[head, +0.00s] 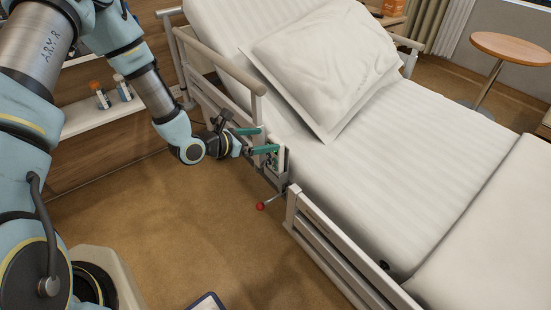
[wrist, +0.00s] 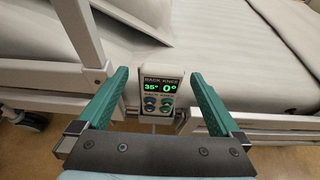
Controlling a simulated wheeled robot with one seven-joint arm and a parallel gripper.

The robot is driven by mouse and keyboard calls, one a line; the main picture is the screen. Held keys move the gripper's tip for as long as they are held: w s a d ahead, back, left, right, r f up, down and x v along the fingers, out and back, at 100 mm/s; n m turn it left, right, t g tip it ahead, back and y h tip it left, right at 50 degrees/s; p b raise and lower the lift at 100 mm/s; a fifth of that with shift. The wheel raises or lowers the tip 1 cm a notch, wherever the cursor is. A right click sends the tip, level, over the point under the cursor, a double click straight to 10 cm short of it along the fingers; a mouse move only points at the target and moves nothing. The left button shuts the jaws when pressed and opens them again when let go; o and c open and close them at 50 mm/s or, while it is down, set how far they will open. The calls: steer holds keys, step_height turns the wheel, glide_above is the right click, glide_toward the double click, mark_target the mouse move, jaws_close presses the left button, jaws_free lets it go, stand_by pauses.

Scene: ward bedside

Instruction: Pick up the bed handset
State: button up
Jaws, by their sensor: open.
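The bed handset (wrist: 160,87) is a pale grey panel with green digits, "35°" and "0°", under the labels BACK and KNEE. Blue and dark buttons sit below the digits. In the wrist view it stands upright at the bed's side, between the two green fingers of my gripper (wrist: 158,98). The fingers are open, with a gap on each side of it. In the head view my gripper (head: 262,140) is at the bed's side rail, and the handset is partly hidden behind the fingers.
The bed (head: 400,140) has a white mattress and a pillow (head: 322,65). Its side rails (head: 222,62) flank the handset. A red-knobbed lever (head: 260,206) sticks out below. Bottles (head: 122,87) stand on a shelf at left. A round table (head: 512,47) is at far right. The floor in front is mostly clear.

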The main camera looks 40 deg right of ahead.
mark_target(279, 139)
steer(key=p+x, duration=0.2)
steer(key=x, duration=0.6)
steer(key=shift+s+d+f, duration=0.1)
steer(key=shift+s+f, duration=0.1)
steer(key=shift+f, duration=0.05)
steer(key=shift+c, duration=0.4)
jaws_close()
